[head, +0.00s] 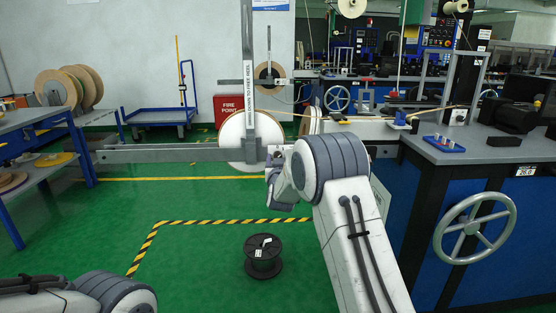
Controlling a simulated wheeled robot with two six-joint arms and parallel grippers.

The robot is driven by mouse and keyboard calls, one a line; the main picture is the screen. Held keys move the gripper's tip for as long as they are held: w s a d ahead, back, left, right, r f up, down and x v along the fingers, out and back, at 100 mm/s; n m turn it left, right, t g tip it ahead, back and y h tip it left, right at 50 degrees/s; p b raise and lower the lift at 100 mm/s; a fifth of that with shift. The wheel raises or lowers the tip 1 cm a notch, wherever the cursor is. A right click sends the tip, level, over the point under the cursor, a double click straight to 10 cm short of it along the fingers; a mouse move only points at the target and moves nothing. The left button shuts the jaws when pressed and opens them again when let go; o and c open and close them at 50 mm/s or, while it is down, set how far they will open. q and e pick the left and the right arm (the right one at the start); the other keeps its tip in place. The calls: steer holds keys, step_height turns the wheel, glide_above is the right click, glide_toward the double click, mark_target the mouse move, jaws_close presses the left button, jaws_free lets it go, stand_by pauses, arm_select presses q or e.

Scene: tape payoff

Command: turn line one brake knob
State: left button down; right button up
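A payoff stand (180,154) has a long grey horizontal bar and a tall upright arm (247,60) with a label, only partly readable. A white reel (235,137) hangs behind the upright. I cannot make out a brake knob for certain in the head view; it may be hidden behind my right wrist. My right gripper (272,172) is at the right end of the bar, just right of and below the white reel. My own wrist mostly covers its fingers, so its opening and any contact do not show. Only my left arm shows at the lower left; its gripper is out of view.
A blue machine bench (440,150) with a large grey handwheel (475,228) stands at right. A black spool (263,256) lies on the green floor. A blue shelf with reels (40,118) stands at left. Floor between shelf and spool is clear.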

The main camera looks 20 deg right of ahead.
stand_by(0.3)
steer(key=p+v, duration=0.1)
steer(key=v, duration=0.9)
steer(key=shift+s, duration=0.25)
steer(key=shift+a, duration=0.1)
